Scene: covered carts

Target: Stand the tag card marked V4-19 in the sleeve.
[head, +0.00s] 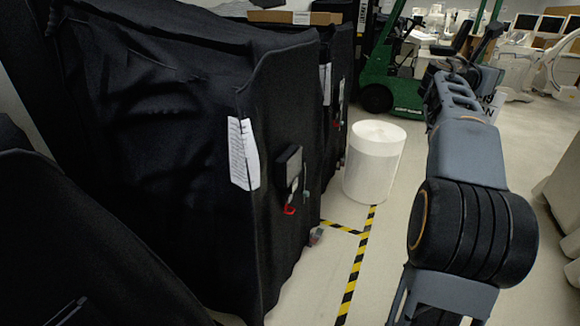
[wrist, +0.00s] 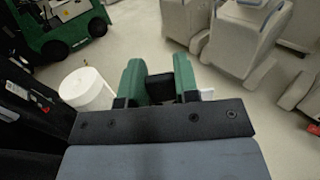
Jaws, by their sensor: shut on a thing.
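My gripper (wrist: 158,72) shows in the wrist view with its two green fingers shut on a small dark thing (wrist: 160,88). A black flat holder (head: 290,165), perhaps the sleeve, hangs on the side of the nearer covered cart. A small pale tag and a red hook (head: 290,210) hang at it. My gripper is well apart from this holder.
The black-covered cart (head: 190,130) carries a white printed sheet (head: 243,153). A white drum (head: 374,160) stands beyond it, near a green forklift (head: 395,80). Yellow-black tape (head: 352,275) marks the floor. Pale machines (wrist: 240,40) stand at the right; open floor lies between.

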